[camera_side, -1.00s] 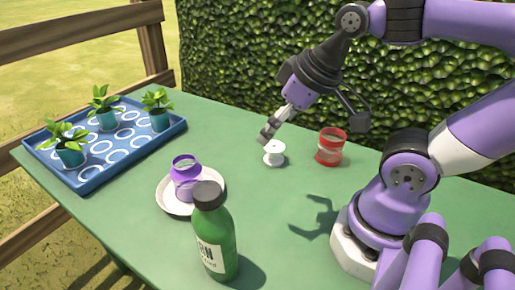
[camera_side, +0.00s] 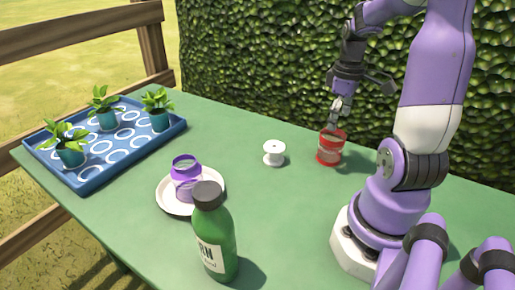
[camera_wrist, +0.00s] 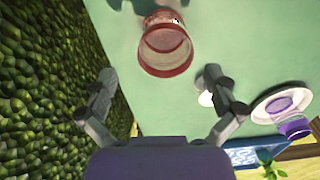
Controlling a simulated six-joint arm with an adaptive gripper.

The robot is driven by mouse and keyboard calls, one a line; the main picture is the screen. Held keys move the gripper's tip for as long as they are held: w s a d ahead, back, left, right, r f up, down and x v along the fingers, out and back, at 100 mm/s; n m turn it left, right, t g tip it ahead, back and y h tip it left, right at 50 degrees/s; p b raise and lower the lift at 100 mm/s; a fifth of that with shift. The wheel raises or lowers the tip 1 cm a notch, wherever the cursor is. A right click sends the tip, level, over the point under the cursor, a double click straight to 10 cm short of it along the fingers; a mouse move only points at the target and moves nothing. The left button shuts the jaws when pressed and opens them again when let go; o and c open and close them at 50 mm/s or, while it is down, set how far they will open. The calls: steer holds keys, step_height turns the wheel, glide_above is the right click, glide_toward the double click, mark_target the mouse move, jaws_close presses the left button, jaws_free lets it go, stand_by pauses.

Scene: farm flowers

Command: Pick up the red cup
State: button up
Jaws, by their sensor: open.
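The red cup (camera_side: 331,147) stands upright on the green table near the hedge; it has red bands and a clear-looking middle. In the wrist view the cup (camera_wrist: 166,50) is at the top centre, ahead of and between the fingers. My gripper (camera_side: 340,112) points down just above the cup's rim in the side view. In the wrist view my gripper (camera_wrist: 160,78) has its two fingers spread wide with nothing between them. The side view does not show clearly whether a fingertip touches the rim.
A white spool (camera_side: 274,153) stands just left of the cup. A purple cup (camera_side: 186,180) sits on a white plate (camera_side: 213,196), with a green bottle (camera_side: 214,240) in front. A blue tray (camera_side: 87,178) holds potted plants at the left. The hedge (camera_side: 270,70) rises close behind the table.

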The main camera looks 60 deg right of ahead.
mark_target(331, 143)
steer(key=f, duration=0.7)
steer(key=shift+w+a+f, duration=0.25)
steer(key=shift+a+f, duration=0.05)
steer(key=shift+f, duration=0.05)
steer(key=c, duration=1.1)
